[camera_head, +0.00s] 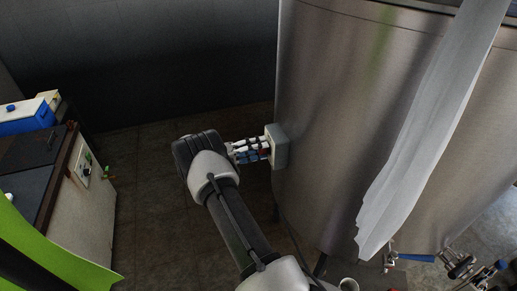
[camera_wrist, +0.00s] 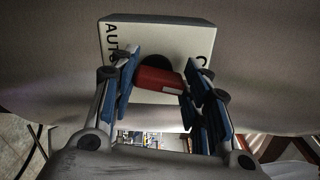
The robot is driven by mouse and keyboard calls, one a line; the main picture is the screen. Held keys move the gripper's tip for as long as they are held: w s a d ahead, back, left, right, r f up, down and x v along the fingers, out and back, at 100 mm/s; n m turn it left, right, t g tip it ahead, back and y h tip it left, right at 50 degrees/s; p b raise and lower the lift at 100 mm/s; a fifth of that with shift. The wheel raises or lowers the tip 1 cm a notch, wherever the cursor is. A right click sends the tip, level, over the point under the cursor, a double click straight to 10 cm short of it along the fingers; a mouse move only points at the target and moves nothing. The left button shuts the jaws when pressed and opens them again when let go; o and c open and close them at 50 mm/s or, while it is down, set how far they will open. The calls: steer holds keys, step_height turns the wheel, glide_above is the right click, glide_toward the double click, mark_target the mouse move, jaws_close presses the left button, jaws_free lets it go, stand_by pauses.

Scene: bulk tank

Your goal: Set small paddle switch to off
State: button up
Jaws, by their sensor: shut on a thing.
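A pale switch box (camera_head: 281,146) is mounted on the side of the steel tank. In the wrist view the box (camera_wrist: 180,38) shows the letters AUTO on its left and part of another dark label on its right. A red paddle (camera_wrist: 160,80) sits at the dark round pivot on its face, turned at a slant. My gripper (camera_head: 262,150) is at the box. The right finger hides part of the face.
The large steel tank (camera_head: 340,90) fills the right side, with a pale hanging strip (camera_head: 425,135) in front. Pipes and valves (camera_head: 460,265) are at lower right. A counter (camera_head: 85,190) with a blue box (camera_head: 25,117) stands at left. Dark floor (camera_head: 140,150) lies between.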

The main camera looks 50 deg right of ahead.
steer(key=shift+n, duration=1)
steer(key=o, duration=1.1)
steer(key=shift+c, duration=0.2)
steer(key=v, duration=1.2)
